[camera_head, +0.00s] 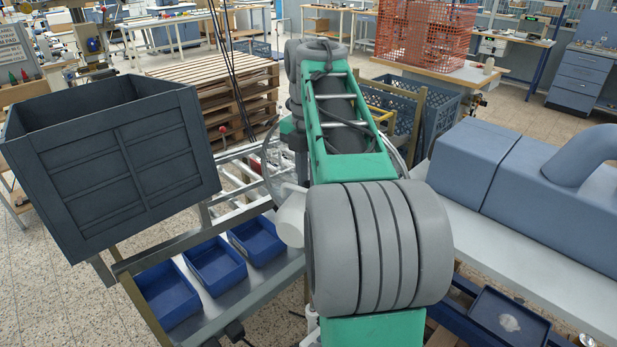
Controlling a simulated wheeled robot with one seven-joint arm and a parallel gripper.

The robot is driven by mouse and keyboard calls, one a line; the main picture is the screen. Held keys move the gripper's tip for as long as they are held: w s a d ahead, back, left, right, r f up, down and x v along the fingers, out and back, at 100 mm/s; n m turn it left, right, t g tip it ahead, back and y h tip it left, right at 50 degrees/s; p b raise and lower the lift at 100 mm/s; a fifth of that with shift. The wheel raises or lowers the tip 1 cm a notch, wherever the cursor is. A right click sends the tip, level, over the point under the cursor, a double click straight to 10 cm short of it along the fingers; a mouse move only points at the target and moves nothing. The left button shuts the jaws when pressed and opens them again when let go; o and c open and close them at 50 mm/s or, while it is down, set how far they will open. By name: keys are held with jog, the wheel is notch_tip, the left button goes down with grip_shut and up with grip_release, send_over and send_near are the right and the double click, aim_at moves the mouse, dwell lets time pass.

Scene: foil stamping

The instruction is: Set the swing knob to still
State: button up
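I cannot make out a swing knob with a readable setting in the head view. Two small red knob-like tips show left of centre, one by the pallets (222,130) and one by the metal rails (255,168). I cannot tell whether either is the swing knob. My green and grey arm fills the middle of the view and hides what lies behind it. My gripper is not visible.
A dark grey crate (120,160) stands at left. Blue trays (212,266) sit on the bench below it. Stacked wooden pallets (215,75) stand behind. A blue-grey machine housing (545,190) is on the right. A red mesh basket (425,35) is at the back.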

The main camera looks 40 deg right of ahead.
grip_shut()
dwell(0.9)
